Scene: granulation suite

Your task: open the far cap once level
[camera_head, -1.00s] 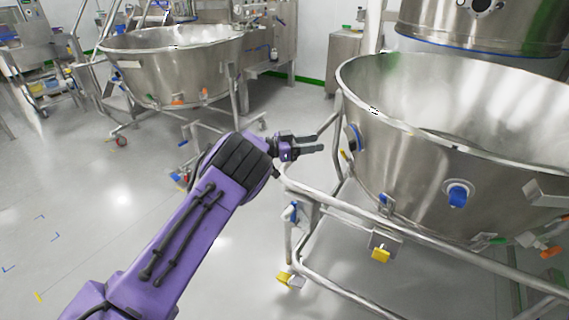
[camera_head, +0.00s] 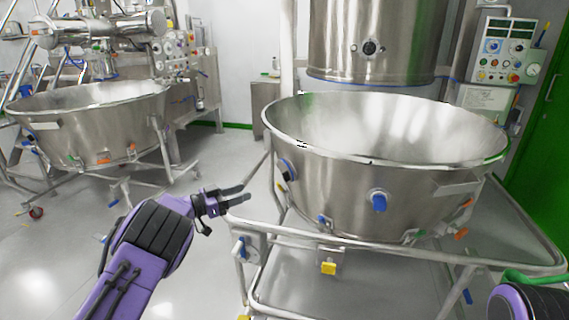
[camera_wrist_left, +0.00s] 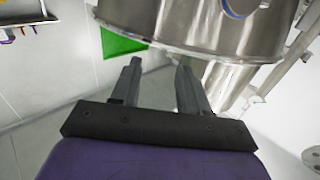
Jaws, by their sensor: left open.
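A large steel bowl (camera_head: 335,195) sits in a tubular frame on the right of the head view. A blue cap (camera_head: 379,202) is on its front wall. Another dark and blue round cap (camera_head: 288,170) is on its left wall, seen nearly edge-on. My left gripper (camera_head: 245,193) is open and empty, left of the bowl and apart from the side cap. In the left wrist view, the open fingers (camera_wrist_left: 158,72) have nothing between them, and a steel vessel wall (camera_wrist_left: 200,25) is beyond them. My right gripper is out of view; only a purple arm part shows at bottom right.
The frame's tubular rail (camera_head: 300,236) runs below the bowl, with a yellow pedal (camera_head: 328,268). A steel vessel (camera_head: 375,40) hangs above the bowl. A second bowl (camera_head: 90,125) stands at left. A control panel (camera_head: 507,50) is at back right. Floor at lower left is clear.

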